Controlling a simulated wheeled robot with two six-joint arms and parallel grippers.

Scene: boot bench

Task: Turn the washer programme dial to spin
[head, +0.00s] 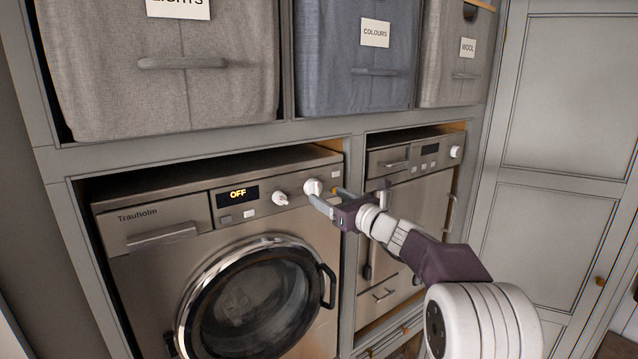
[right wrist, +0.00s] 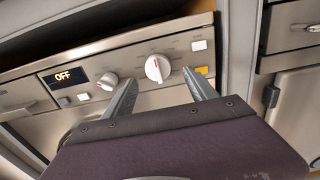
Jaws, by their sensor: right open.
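The washer (head: 155,251) stands in the left bay, its display (head: 238,194) reading OFF. Its panel has a larger white dial (head: 313,187) and a smaller white dial (head: 280,198) to the left. In the right wrist view the larger dial (right wrist: 158,68), with a red mark, appears between my fingers; the smaller dial (right wrist: 107,82) is left of them. The dial lettering is too small to read. My right gripper (head: 325,194) is open and empty, just in front of the larger dial; I cannot tell if it touches. My left gripper is not in view.
A second appliance (head: 412,205) with its own white dial stands in the right bay. Fabric bins, including one labelled COLOURS (head: 353,75), sit on the shelf above. An orange button (right wrist: 201,70) is near the right finger. The washer door (head: 250,300) is closed.

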